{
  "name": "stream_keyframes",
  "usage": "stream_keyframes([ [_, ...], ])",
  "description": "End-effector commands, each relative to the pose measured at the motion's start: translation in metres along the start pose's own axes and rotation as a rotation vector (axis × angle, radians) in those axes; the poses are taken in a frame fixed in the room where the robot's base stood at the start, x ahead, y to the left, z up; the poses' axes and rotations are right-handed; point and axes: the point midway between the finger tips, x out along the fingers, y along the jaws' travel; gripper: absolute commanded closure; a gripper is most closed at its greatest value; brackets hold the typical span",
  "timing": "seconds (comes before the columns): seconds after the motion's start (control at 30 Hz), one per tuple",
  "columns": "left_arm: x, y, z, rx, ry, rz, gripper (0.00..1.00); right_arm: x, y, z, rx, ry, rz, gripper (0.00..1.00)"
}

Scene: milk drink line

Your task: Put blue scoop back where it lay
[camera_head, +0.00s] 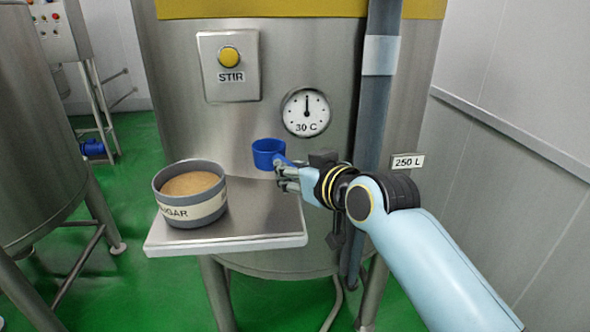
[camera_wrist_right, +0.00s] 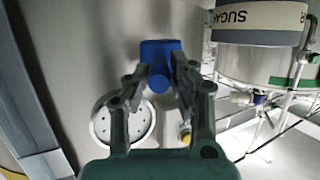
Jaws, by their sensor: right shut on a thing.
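The blue scoop (camera_head: 268,153) is in my right gripper (camera_head: 284,172), which is shut on its handle. The scoop is held above the right part of the metal shelf (camera_head: 270,226), in front of the steel tank. In the right wrist view the blue scoop (camera_wrist_right: 160,62) shows between the fingertips of the right gripper (camera_wrist_right: 160,84). A grey tub of sugar (camera_head: 190,208) with brown contents stands on the left part of the shelf. It also shows upside down in the right wrist view (camera_wrist_right: 262,35). My left gripper is not in view.
The steel tank (camera_head: 190,125) behind the shelf carries a yellow STIR button (camera_head: 229,57) and a dial (camera_head: 306,112). A grey vertical pipe (camera_head: 378,110) runs close behind my right wrist. The shelf right of the tub is bare.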

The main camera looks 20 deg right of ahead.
Motion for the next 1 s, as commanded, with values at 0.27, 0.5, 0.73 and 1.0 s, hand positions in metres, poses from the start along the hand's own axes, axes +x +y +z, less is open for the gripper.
stream_keyframes([
  [0.27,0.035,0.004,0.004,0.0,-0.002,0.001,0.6,0.01,0.0,0.033,0.0,0.0,0.001,1.0],
  [0.5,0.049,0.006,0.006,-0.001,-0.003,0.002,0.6,0.017,0.0,0.054,0.0,0.0,0.0,1.0],
  [0.73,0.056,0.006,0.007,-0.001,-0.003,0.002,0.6,0.021,0.0,0.067,0.0,0.001,0.0,1.0],
  [1.0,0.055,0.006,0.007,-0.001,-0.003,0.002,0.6,0.021,0.0,0.067,0.0,0.001,0.0,1.0],
])
